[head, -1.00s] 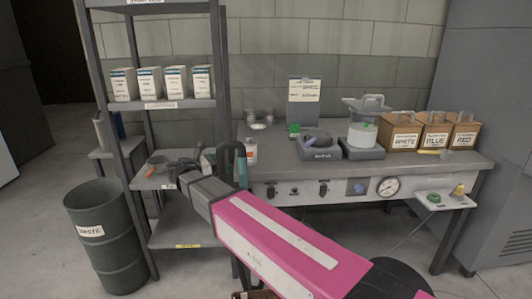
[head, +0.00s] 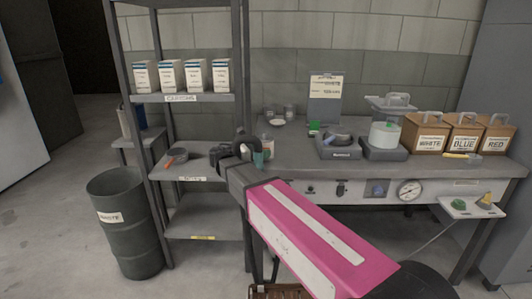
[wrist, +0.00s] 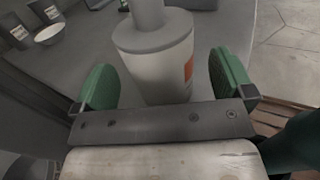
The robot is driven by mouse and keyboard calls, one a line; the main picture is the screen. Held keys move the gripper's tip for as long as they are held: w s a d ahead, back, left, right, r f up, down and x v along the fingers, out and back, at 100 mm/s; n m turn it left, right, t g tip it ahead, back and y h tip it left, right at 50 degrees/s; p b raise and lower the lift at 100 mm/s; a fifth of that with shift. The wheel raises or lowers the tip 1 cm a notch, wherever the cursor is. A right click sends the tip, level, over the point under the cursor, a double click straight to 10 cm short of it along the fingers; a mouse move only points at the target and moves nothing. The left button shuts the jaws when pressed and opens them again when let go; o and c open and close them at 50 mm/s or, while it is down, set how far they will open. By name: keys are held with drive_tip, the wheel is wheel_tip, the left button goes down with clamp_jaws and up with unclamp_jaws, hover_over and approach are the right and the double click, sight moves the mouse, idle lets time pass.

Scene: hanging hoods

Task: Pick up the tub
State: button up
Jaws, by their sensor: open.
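My gripper (head: 252,150) is open at the left end of the workbench, and its green finger pads show in the wrist view (wrist: 165,82). A pale, round container (wrist: 155,62) with an orange label patch and a narrower top stands between or just beyond the pads, with a gap on each side. In the head view this container (head: 268,142) is partly hidden behind my gripper. A white, round tub-like vessel (head: 384,136) stands on a grey device farther right on the bench. I cannot tell for certain which one is the tub.
A shelf rack (head: 241,60) with several boxes stands left of the bench (head: 420,170). A waste drum (head: 124,225) is at far left. A small bowl (wrist: 50,33) and dark cups lie beyond the container. Three labelled boxes (head: 430,138) stand at the bench's right.

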drive_tip(key=x, duration=0.2)
drive_tip(key=shift+w+d, duration=0.2)
drive_tip(key=shift+d, duration=0.15)
drive_tip(key=c, duration=0.9)
drive_tip(key=shift+o, duration=0.2)
drive_tip(key=shift+r, duration=0.1)
wheel_tip(320, 180, up, 10)
drive_tip(key=shift+r, duration=0.1)
